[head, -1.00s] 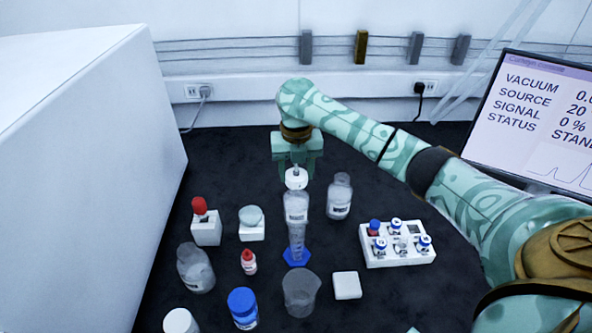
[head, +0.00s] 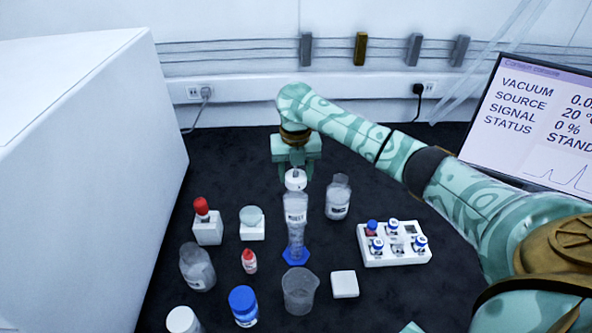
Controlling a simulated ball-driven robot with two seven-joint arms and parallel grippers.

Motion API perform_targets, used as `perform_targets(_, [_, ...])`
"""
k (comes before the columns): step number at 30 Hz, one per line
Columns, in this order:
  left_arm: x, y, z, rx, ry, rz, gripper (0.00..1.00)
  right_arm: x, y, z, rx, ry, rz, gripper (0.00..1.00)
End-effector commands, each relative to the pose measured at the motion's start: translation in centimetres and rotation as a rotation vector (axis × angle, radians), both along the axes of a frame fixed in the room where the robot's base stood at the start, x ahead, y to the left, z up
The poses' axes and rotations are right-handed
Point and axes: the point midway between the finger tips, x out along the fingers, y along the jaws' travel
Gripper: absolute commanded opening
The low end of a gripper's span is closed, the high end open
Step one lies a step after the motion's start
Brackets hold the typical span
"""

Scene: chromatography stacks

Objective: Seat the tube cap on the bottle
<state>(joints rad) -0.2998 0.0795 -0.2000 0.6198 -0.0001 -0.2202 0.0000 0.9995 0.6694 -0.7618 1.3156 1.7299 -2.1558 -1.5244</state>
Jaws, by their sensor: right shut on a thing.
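The white tube cap (head: 296,181) is at the top of a clear labelled bottle (head: 295,214) in the middle of the bench. It lines up with the bottle's neck and looks upright; I cannot tell whether it is fully seated. My right gripper (head: 296,174) points down from behind and above, shut on the cap with a finger on each side. A clear cylinder with a blue foot (head: 296,256) stands in front and overlaps the bottle's lower part. My left gripper is not in view.
Another clear bottle (head: 338,197) stands close on the right. A white vial rack (head: 392,252) is farther right, by the monitor (head: 540,130). A beaker (head: 299,290), white block (head: 344,284), blue-capped bottle (head: 243,306) and red-capped dropper (head: 249,261) stand in front. A large white box (head: 80,180) fills the left.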

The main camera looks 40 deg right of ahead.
Motion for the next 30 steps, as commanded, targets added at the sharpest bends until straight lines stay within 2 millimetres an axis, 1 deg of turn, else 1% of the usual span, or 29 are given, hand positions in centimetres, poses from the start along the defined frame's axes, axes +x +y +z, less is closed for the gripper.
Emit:
perform_targets(11, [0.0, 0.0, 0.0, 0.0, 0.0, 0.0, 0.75, 0.0, 0.0, -0.1, 0.0, 0.0, 0.0, 0.25])
perform_targets(24, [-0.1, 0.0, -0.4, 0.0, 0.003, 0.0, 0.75, 0.0, 0.0, -1.8, -0.001, 0.0, 0.0, 0.25])
perform_targets(30, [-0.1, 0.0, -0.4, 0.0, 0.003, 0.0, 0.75, 0.0, 0.0, -2.0, 0.0, 0.0, 0.0, 0.25])
